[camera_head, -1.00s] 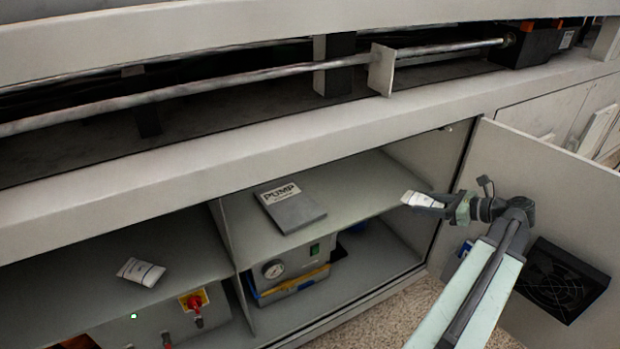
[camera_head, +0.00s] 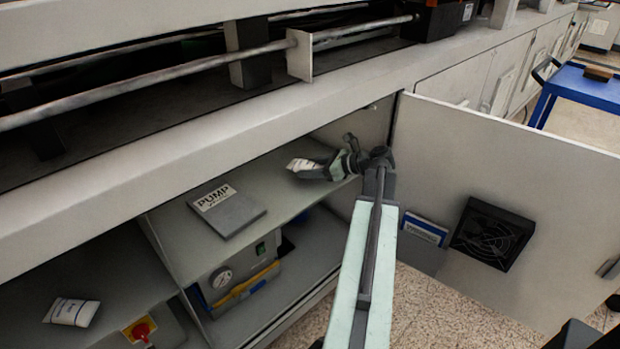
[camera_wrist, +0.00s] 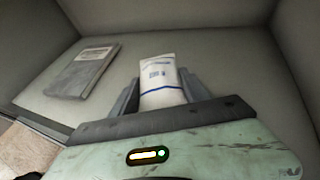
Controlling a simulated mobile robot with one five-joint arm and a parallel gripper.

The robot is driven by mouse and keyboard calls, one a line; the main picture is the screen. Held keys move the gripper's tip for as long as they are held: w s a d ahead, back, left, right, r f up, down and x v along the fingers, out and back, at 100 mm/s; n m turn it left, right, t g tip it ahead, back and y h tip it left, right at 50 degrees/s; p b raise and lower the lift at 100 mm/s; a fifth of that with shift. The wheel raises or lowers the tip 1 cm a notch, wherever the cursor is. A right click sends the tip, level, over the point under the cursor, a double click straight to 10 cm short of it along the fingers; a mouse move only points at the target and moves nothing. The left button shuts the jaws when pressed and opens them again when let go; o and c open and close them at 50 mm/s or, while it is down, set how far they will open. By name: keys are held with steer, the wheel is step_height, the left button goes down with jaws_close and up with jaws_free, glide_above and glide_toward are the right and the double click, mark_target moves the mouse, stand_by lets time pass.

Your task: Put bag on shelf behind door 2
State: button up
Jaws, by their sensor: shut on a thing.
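A small white bag with blue print (camera_head: 304,165) is in my gripper (camera_head: 318,169), over the right part of the upper shelf (camera_head: 285,200) in the open cabinet. In the wrist view the bag (camera_wrist: 160,78) sits between the two dark fingers of my gripper (camera_wrist: 158,90), with the shelf surface beyond it. I cannot tell whether the bag touches the shelf. The cabinet door (camera_head: 500,190) stands open to the right of my arm. No door number is readable.
A grey "PUMP" manual (camera_head: 228,207) lies on the same shelf, left of my gripper; it also shows in the wrist view (camera_wrist: 82,72). A second white bag (camera_head: 71,312) lies in the left compartment. A gauge unit (camera_head: 235,278) stands below. A blue cart (camera_head: 590,85) is at far right.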

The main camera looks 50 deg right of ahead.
mark_target(310, 182)
step_height(310, 182, down, 4)
steer(key=b, duration=0.4)
steer(key=shift+r, duration=0.25)
steer(key=shift+f, duration=0.25)
steer(key=o, duration=1.4)
steer(key=shift+r, duration=0.1)
steer(key=shift+r+p, duration=0.3)
steer(key=shift+p, duration=0.15)
steer(key=shift+p+v, duration=2.1)
steer(key=shift+v, duration=3.8)
